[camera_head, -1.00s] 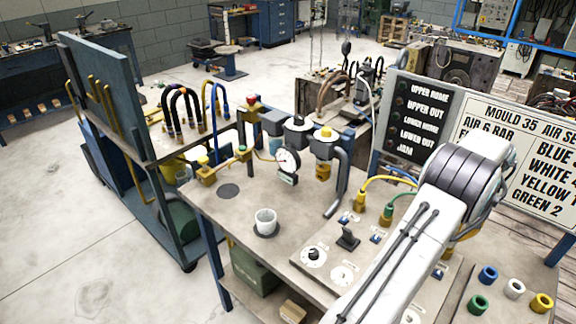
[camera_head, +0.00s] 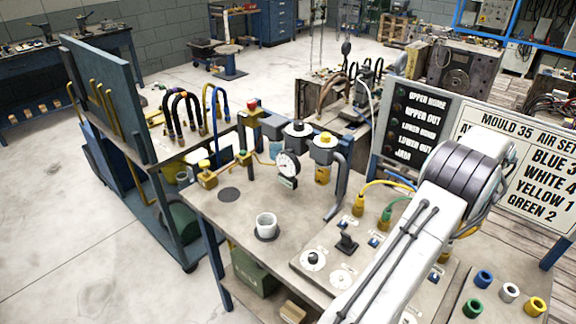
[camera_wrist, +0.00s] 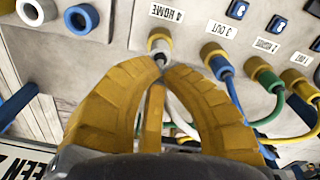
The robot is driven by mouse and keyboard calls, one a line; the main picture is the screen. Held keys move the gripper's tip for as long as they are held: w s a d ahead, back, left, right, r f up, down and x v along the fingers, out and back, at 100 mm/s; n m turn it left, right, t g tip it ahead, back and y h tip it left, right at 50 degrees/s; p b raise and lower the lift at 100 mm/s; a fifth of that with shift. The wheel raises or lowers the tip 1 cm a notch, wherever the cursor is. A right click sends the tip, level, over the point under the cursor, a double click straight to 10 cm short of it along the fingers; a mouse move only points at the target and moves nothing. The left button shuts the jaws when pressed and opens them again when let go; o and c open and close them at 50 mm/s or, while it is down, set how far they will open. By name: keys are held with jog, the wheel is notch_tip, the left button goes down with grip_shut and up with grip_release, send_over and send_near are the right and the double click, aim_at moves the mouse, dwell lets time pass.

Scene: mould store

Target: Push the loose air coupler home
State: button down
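In the wrist view, the white air coupler (camera_wrist: 159,42) sits at the port labelled 4 HOME, with a white hose (camera_wrist: 178,112) running below. How deep it sits cannot be told. My gripper (camera_wrist: 160,63) has two curved yellow fingers; their tips come together at the coupler's near end and hide part of it. I see no clear grip on it. Beside it on the panel are a blue-hosed coupler (camera_wrist: 216,62) at 3 OUT, a green-hosed one (camera_wrist: 262,74) and a yellow-hosed one (camera_wrist: 297,82). In the head view my arm hides the gripper and the white coupler.
A white cup (camera_head: 266,224), gauge (camera_head: 288,163) and regulators (camera_head: 324,150) stand left of the panel. A sign board (camera_head: 520,160) rises behind my arm.

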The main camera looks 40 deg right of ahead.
jog(key=shift+r+p, duration=1.65)
jog(key=shift+r, duration=0.35)
